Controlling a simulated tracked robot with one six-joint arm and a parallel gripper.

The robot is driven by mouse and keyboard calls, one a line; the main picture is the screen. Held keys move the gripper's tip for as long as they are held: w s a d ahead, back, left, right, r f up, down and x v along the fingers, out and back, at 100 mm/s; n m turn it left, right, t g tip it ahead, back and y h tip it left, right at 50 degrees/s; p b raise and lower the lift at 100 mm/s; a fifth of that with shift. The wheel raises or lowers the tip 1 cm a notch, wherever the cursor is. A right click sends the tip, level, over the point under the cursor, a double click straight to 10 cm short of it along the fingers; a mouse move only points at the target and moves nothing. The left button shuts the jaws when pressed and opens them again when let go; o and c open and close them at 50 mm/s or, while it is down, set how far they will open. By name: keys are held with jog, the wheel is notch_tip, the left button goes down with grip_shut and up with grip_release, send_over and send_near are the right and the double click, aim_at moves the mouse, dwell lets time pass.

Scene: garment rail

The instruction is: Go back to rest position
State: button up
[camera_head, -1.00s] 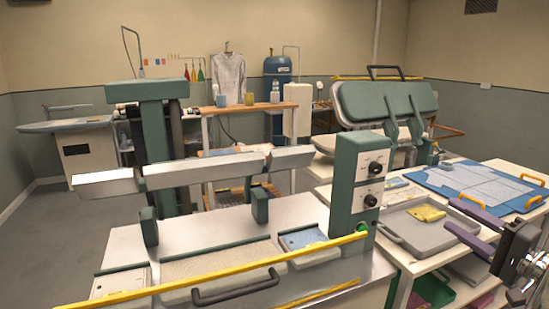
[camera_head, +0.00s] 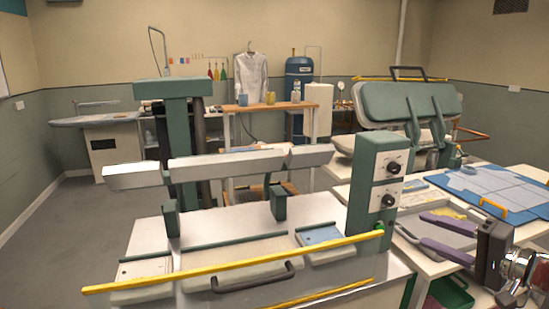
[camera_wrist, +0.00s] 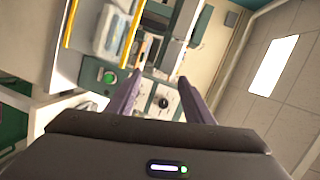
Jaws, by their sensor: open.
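My gripper (camera_head: 424,229) shows at the right of the head view, its two purple fingers spread apart with nothing between them. It is above the grey tray (camera_head: 403,233) on the white side table and partly covers it. In the wrist view the fingers (camera_wrist: 159,80) point up the picture, toward the green control box (camera_wrist: 158,97) with its dials and green button. Whether they touch the box cannot be told, but a gap shows in the head view.
A pressing machine with a yellow front bar (camera_head: 240,263) and a control box (camera_head: 377,185) stands left of my gripper. A blue board (camera_head: 470,181) with pale pieces lies behind it. Open floor (camera_head: 75,235) shows at the left.

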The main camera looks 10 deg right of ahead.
jog(key=a+f+n+g+y, duration=0.1)
jog(key=a+f+n+g, duration=0.15)
jog(key=a, duration=0.75)
jog(key=a+f+n+g+y, duration=0.1)
jog(key=a+f+n+g, duration=0.2)
jog(key=a, duration=0.6)
jog(key=s+a+f+n+g+h, duration=0.4)
jog(key=s+a+f+n+h, duration=0.1)
jog(key=s+a, duration=0.6)
jog(key=shift+s+a+n+h, duration=0.35)
jog(key=shift+n+h, duration=0.5)
jog(key=shift+h, duration=0.25)
